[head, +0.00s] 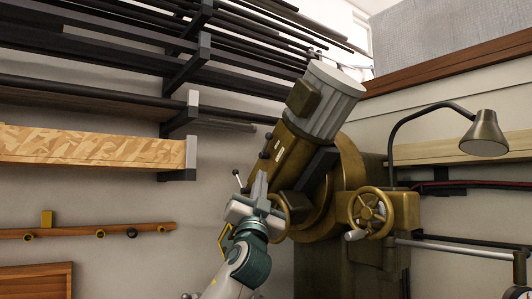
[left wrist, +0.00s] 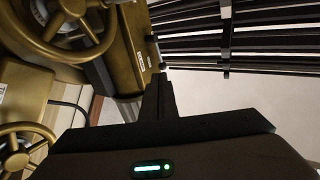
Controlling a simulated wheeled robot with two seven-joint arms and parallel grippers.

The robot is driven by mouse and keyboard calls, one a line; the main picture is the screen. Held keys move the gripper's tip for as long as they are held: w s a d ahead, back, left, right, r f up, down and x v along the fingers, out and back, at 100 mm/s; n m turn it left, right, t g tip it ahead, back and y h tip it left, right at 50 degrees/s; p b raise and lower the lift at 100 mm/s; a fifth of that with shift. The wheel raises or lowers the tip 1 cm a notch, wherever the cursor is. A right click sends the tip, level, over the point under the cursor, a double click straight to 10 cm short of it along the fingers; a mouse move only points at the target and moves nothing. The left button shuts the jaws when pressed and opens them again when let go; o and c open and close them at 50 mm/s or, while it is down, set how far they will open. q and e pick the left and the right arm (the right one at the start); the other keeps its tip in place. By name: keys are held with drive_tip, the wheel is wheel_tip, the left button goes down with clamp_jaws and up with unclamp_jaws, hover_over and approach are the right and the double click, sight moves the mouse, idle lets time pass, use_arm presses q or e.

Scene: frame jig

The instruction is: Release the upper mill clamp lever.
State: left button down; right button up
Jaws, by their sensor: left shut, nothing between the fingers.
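The mill (head: 345,180) is a large olive-gold machine with a tilted head and a ribbed grey motor (head: 327,100) on top. A thin lever with a dark ball end (head: 238,178) sticks out at the left of the mill head. Small dark knobs (head: 266,152) show higher along the head's left edge. I cannot tell for sure which of these is the upper clamp lever. My left gripper (head: 260,182) is shut and empty, pointing up in front of the head's lower left side, just right of the thin lever. Its shut fingers (left wrist: 160,92) also show in the left wrist view, beside the mill head (left wrist: 138,50). Contact is unclear.
Handwheels (head: 370,212) sit on the mill's right and near my left gripper. A lamp (head: 484,135) hangs at the right. Wall racks hold dark bars (head: 90,95) and a chipboard plank (head: 90,148) at the left.

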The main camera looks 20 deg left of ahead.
use_arm(q)
drive_tip(key=p, duration=0.7)
approach(267, 144)
drive_tip(key=x, duration=0.4)
drive_tip(key=shift+r, duration=0.25)
drive_tip(key=shift+p+x, duration=0.75)
drive_tip(key=shift+x, duration=0.25)
drive_tip(key=shift+w+f, duration=0.15)
